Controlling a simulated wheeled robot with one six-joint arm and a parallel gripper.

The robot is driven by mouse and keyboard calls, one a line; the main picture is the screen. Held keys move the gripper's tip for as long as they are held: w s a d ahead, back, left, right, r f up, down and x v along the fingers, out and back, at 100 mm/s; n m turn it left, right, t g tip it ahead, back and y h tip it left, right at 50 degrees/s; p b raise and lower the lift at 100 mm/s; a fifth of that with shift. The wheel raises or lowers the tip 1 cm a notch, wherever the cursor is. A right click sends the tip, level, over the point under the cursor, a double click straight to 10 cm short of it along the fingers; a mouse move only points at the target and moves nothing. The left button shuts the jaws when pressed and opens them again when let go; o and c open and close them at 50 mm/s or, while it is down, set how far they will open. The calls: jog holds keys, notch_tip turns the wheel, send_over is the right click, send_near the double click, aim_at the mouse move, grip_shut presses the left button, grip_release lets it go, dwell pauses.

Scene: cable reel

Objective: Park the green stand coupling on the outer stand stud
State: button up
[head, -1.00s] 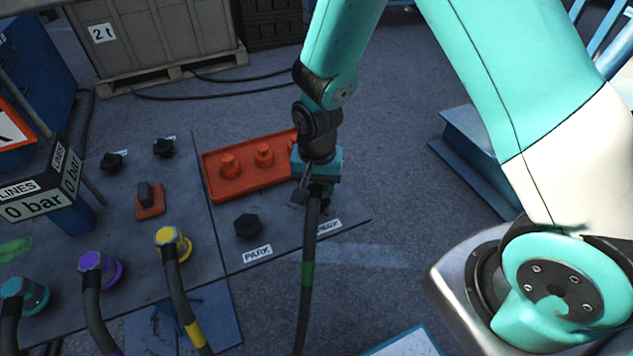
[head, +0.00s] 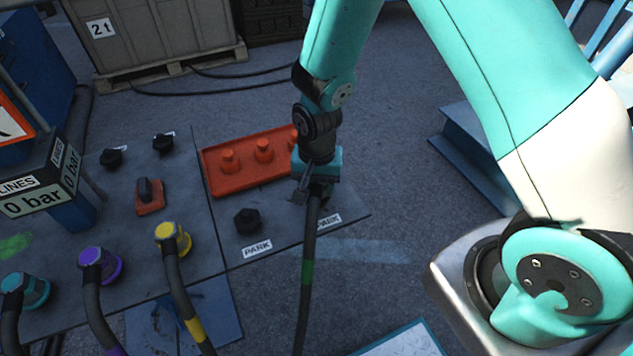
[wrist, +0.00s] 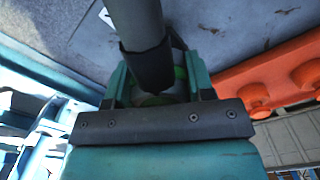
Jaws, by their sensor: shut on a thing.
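My gripper (head: 315,188) is shut on the green stand coupling (wrist: 180,73), low over the right end of the dark stand plate (head: 283,235). Only a sliver of the coupling's green shows in the wrist view, between the jaws. Its black hose (head: 312,230) with a green band (head: 307,273) hangs toward the front. The outer stand stud is hidden behind my gripper, by the right PARK label (head: 328,220). I cannot tell whether the coupling touches the stud. The other stand stud (head: 247,220) is black and bare, by the left PARK label (head: 257,248).
A red tray (head: 235,187) with orange caps lies just behind my gripper. Yellow (head: 172,238), purple (head: 100,264) and teal (head: 25,291) couplings with hoses sit on the panel at left. A blue steel beam (head: 480,160) lies at right. The floor between is clear.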

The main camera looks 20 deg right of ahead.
jog(key=shift+f+b, duration=0.35)
jog(key=shift+f, duration=0.1)
jog(key=o, duration=1.1)
jog(key=shift+r, duration=0.1)
notch_tip(320, 180, up, 17)
jog(key=p, duration=0.3)
jog(key=shift+r, duration=0.15)
